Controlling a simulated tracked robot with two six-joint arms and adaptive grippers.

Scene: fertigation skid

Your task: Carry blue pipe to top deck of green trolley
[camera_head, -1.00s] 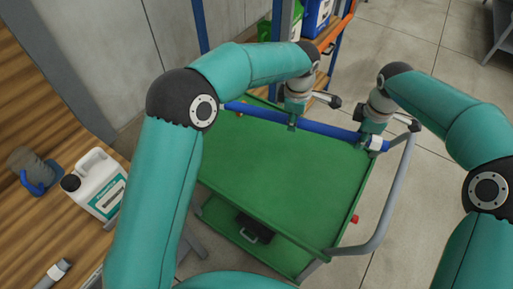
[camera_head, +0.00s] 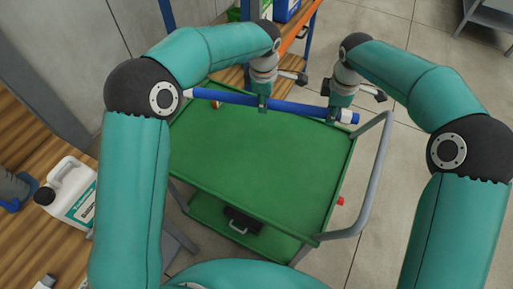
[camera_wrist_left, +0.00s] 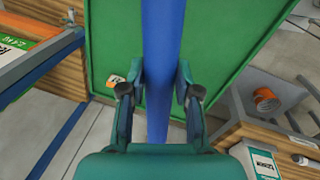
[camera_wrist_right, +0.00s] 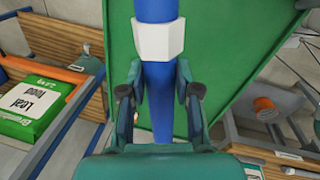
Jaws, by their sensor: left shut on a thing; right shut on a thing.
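The blue pipe (camera_head: 297,108) runs left to right over the far part of the green trolley's top deck (camera_head: 255,160). White bands show near its ends. My left gripper (camera_head: 263,101) is shut on the pipe left of its middle; in the left wrist view the pipe (camera_wrist_left: 163,60) passes between the fingers (camera_wrist_left: 160,88). My right gripper (camera_head: 335,110) is shut on it nearer the right end; in the right wrist view a white collar (camera_wrist_right: 158,42) lies just beyond the fingers (camera_wrist_right: 160,88). I cannot tell whether the pipe touches the deck. The pipe's left tip is close to my left arm.
The trolley's grey handle (camera_head: 375,190) rises at its right. A black case (camera_head: 243,219) sits on the lower deck. A white jug (camera_head: 70,195) stands on the wooden bench at left. A shelf with an orange beam (camera_head: 292,38) stands behind. Most of the top deck is clear.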

